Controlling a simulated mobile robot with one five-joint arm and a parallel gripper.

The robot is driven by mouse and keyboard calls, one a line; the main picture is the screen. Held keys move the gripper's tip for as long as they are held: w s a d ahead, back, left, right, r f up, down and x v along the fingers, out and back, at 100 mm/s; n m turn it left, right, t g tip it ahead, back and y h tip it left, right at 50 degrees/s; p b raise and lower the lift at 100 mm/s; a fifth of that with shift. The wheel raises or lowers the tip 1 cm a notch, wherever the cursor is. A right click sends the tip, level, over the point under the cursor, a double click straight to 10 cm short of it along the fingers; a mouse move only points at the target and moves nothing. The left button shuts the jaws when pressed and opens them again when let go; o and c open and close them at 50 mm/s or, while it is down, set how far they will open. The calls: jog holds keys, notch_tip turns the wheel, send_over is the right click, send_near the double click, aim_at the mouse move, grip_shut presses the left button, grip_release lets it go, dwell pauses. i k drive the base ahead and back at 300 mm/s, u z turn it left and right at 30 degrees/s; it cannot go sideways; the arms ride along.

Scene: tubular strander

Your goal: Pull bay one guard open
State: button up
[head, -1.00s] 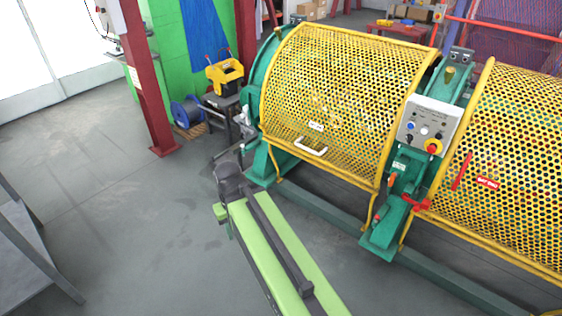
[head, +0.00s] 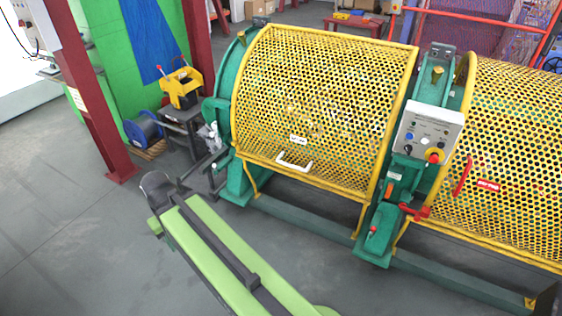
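The bay guard on the left (head: 320,100) is a curved yellow perforated cover, down over its bay. A white U-shaped handle (head: 294,166) sits low on its front, under a small white label (head: 298,139) too small to read. My green arm link (head: 210,250) with its dark end joint (head: 157,187) reaches up from the bottom, left of the handle and clear of the guard. Nothing of mine touches the handle.
A second yellow guard (head: 510,150) with a red handle (head: 462,177) stands on the right. Between them is a green post with a control box (head: 428,135). A red column (head: 85,90), a blue spool (head: 143,130) and a small dark stand are left. The floor in front is open.

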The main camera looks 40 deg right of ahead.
aim_at(398, 98)
jog(key=z, duration=0.15)
jog(key=i, duration=0.95)
jog(key=z, duration=0.4)
